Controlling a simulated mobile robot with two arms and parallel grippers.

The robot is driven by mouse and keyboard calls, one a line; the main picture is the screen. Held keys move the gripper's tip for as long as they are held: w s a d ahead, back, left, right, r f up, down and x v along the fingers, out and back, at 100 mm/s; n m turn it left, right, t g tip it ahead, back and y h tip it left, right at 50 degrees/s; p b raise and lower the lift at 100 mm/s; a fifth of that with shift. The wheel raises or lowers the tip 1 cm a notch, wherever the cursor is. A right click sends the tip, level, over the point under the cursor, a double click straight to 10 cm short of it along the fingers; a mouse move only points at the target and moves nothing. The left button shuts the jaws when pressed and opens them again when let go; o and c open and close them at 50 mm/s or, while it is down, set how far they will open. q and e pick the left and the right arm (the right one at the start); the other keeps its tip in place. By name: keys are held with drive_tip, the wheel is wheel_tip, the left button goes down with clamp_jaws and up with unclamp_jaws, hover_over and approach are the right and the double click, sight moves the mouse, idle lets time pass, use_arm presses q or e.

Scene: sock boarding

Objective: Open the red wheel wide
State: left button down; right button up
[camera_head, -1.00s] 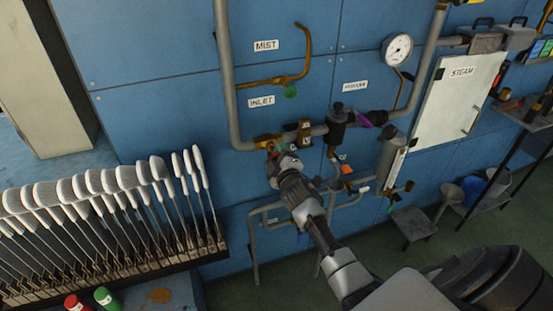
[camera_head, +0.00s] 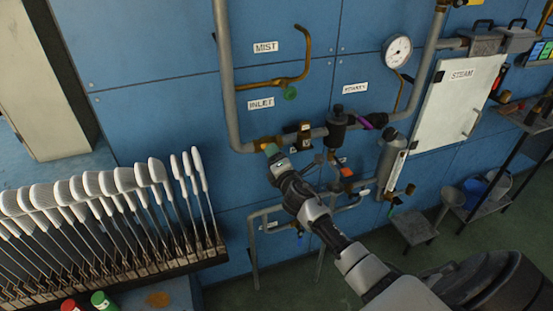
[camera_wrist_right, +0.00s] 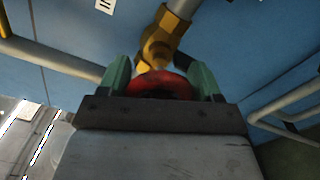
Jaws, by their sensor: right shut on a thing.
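The red wheel (camera_wrist_right: 165,84) sits on a brass valve (camera_wrist_right: 159,42) in the right wrist view. My right gripper (camera_wrist_right: 161,77) has one green finger on each side of the wheel and is shut on it. In the head view my right gripper (camera_head: 271,151) reaches the brass valve (camera_head: 266,142) on the grey pipe below the INLET label (camera_head: 261,104). The gripper hides the red wheel there. My left gripper is not in view.
Grey pipes (camera_head: 268,212) run below and right of my gripper. A rack of white-headed boards (camera_head: 120,182) stands at the left. A white STEAM panel (camera_head: 457,103) is at the right.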

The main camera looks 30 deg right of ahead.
drive_tip(key=shift+n, duration=1.7)
drive_tip(key=o, duration=0.9)
drive_tip(key=v, duration=1)
drive_tip(key=shift+s+b, duration=0.35)
drive_tip(key=shift+s, duration=0.05)
